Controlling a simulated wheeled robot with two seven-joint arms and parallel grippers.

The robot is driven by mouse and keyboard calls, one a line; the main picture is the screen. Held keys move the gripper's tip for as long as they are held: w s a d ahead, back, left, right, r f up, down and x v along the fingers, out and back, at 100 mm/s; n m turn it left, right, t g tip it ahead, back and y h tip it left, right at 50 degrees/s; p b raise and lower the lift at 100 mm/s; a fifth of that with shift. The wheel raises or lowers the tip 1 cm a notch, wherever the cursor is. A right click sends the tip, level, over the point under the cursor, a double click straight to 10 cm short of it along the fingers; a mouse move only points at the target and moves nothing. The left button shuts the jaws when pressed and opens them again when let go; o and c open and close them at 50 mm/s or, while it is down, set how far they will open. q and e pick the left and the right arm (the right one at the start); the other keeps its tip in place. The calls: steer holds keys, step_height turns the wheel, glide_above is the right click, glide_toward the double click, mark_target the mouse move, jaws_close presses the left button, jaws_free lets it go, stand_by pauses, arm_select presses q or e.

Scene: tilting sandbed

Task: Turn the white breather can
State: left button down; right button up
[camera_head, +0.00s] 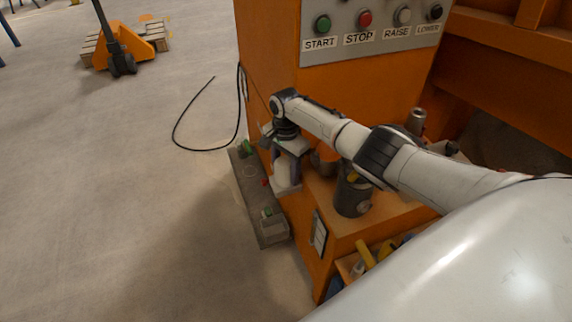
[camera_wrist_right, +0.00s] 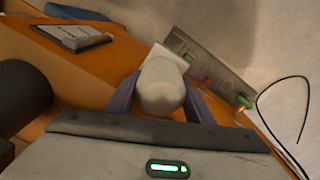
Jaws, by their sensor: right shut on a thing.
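The white breather can (camera_wrist_right: 160,88) shows in the right wrist view as a rounded white body on a paler, squarish lower part. It stands at the edge of the orange machine's ledge. My right gripper (camera_wrist_right: 160,104) is shut on the can, with a purple-grey finger on each side. In the head view the right gripper (camera_head: 287,166) reaches down at the ledge's left edge, and its hand hides most of the can. A pale lower part of the can (camera_head: 283,187) shows below it. My left gripper is not in view.
The orange ledge (camera_head: 345,225) carries a dark canister (camera_head: 352,195) right of the gripper. A control panel (camera_head: 370,30) with several buttons is above. A grey strip (camera_head: 262,210) lies left of the machine. A black cable (camera_head: 190,149) and pallet truck (camera_head: 122,50) are on open floor.

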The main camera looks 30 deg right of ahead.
steer(key=shift+n, duration=1.2)
steer(key=o, duration=1)
steer(key=shift+o, duration=0.4)
